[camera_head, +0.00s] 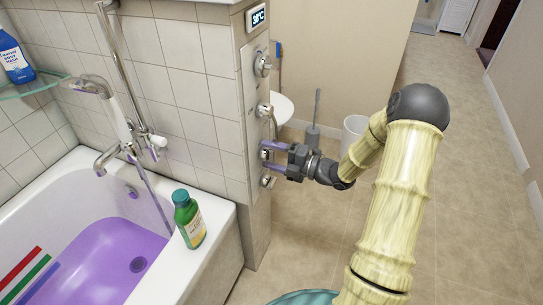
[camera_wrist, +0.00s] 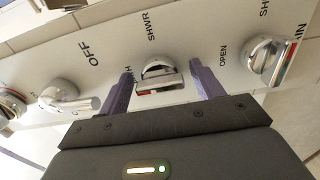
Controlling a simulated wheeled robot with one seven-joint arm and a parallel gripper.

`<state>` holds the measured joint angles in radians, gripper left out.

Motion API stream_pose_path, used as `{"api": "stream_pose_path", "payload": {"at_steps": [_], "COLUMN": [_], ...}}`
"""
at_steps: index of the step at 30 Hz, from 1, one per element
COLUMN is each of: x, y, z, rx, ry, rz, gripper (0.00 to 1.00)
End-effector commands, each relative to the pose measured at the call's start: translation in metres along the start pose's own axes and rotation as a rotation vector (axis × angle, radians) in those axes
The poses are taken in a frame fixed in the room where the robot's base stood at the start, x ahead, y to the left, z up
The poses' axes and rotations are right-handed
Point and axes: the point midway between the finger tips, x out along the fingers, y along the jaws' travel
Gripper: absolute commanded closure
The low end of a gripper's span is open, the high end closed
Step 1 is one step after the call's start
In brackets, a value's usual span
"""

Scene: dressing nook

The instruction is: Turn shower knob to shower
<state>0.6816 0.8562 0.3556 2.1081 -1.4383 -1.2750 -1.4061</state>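A pale control panel on the end of the tiled wall (camera_head: 249,78) carries several chrome knobs in a column. In the wrist view, a chrome knob (camera_wrist: 160,76) with a red mark sits in the middle, with the label "SHWR" beside it and a partly hidden label near the left finger. My gripper (camera_head: 268,157) is open at the panel, with one purple finger on each side of this knob; it also shows in the wrist view (camera_wrist: 162,82). Gaps show between fingers and knob in the wrist view. Other knobs show at the right (camera_wrist: 268,60) and left (camera_wrist: 66,100).
A green bottle (camera_head: 188,218) stands on the rim of the bathtub (camera_head: 216,222), which holds purple water. A toilet brush (camera_head: 313,130) and a white bin (camera_head: 354,132) stand behind my arm. The floor at right is clear.

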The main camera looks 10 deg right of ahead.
Motion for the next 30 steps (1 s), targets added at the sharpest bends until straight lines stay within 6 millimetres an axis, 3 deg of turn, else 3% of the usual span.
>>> {"api": "stream_pose_path", "payload": {"at_steps": [1,6,20,30], "x": [-0.0002,-0.0004,-0.0006,-0.0009], "y": [0.0,-0.0001,0.001,0.0024], "z": [0.0,0.0,-0.0001,-0.0002], "rx": [0.0,0.0,0.07,0.297], "ry": [0.0,0.0,0.0,0.0], "rz": [0.0,0.0,-0.001,-0.001], "gripper": [0.45,0.76,0.76,0.76]}}
